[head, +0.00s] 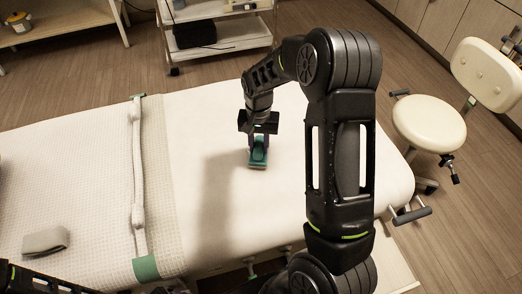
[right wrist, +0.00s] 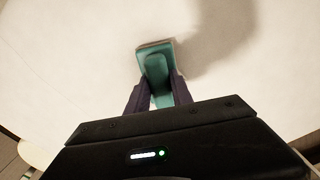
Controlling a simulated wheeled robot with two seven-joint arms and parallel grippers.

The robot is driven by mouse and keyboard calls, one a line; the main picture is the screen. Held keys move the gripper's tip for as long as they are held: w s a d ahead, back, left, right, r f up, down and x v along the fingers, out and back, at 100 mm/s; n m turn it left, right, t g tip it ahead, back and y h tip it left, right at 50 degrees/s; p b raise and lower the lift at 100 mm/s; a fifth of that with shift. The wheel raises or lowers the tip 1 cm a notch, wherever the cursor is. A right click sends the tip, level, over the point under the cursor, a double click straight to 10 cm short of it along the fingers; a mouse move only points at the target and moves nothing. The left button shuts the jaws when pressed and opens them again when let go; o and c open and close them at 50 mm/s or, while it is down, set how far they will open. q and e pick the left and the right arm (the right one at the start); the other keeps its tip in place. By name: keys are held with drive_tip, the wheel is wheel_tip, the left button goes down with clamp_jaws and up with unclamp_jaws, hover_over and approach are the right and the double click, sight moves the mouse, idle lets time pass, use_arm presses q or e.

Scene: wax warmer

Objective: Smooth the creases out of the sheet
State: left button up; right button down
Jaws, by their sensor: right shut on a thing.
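The white sheet (head: 330,160) covers the right part of the padded bed. Its visible surface looks mostly flat, and I cannot make out clear creases. My right gripper (head: 259,143) points down over the sheet and is shut on the handle of a green smoothing tool (head: 257,164). In the right wrist view, the tool (right wrist: 154,50) sits between the two dark fingers, its flat base at or just above the sheet; contact is hard to tell. My left gripper is out of view; only part of my left arm shows at the lower left of the head view.
A rolled white strap with green ends (head: 138,170) crosses the bed left of the sheet. A folded grey cloth (head: 46,241) lies on the textured cover (head: 70,190). A trolley (head: 222,30) stands behind, and a cream stool (head: 430,123) stands at the right.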

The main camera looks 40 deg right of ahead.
drive_tip(key=shift+w+d, duration=0.2)
drive_tip(key=shift+w, duration=0.3)
drive_tip(key=shift+w, duration=0.15)
drive_tip(key=shift+w+d, duration=0.25)
drive_tip(key=shift+w, duration=0.45)
drive_tip(key=shift+w+d, duration=0.25)
drive_tip(key=shift+w, duration=0.4)
drive_tip(key=shift+w+d, duration=0.25)
drive_tip(key=shift+w, duration=0.45)
drive_tip(key=shift+w, duration=0.1)
drive_tip(key=shift+w+d, duration=0.25)
drive_tip(key=shift+w, duration=0.45)
drive_tip(key=shift+w+d, duration=0.25)
drive_tip(key=shift+w, duration=0.4)
drive_tip(key=shift+w+d, duration=0.25)
drive_tip(key=shift+w, duration=0.45)
drive_tip(key=shift+r, duration=0.15)
wheel_tip(320, 180, up, 7)
drive_tip(key=p, duration=0.4)
